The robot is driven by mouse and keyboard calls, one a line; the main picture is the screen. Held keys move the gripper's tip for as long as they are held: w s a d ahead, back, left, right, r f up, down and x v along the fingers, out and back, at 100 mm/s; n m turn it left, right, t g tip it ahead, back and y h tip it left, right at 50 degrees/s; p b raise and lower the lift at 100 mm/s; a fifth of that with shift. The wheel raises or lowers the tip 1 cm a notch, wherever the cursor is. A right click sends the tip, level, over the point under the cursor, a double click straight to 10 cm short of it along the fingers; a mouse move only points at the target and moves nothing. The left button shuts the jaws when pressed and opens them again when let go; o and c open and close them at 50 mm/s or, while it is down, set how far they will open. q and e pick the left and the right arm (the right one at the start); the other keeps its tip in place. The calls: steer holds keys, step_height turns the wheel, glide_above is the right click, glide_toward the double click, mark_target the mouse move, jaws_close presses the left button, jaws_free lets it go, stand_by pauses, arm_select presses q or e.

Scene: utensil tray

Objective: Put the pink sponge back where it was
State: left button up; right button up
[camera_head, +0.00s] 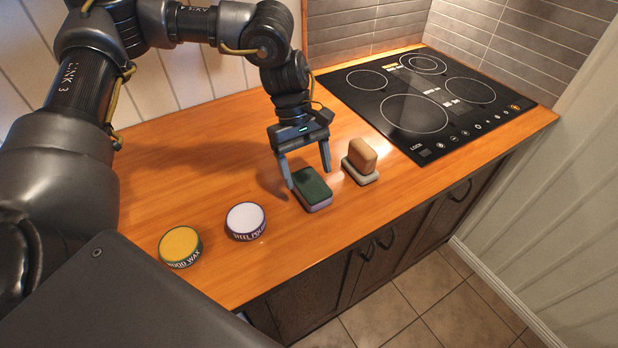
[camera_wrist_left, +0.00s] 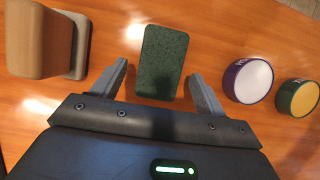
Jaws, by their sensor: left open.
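The sponge (camera_head: 313,190) lies flat on the wooden counter, with a dark green top and a pinkish-purple lower layer. In the left wrist view its green top (camera_wrist_left: 163,55) shows between the fingers. My left gripper (camera_head: 308,179) is open, pointing down at the sponge, with one finger towards each long side. The left wrist view also shows this open gripper (camera_wrist_left: 158,69). Whether the fingertips touch the sponge I cannot tell. My right gripper is not in view.
A white-topped tin (camera_head: 245,220) and a yellow-topped wood wax tin (camera_head: 180,246) stand left. A black cooktop (camera_head: 390,127) lies behind right. The counter's front edge is near.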

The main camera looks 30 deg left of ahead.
arm_select(q)
steer(key=v, duration=0.9)
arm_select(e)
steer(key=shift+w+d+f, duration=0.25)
arm_select(q)
steer(key=shift+r, duration=0.1)
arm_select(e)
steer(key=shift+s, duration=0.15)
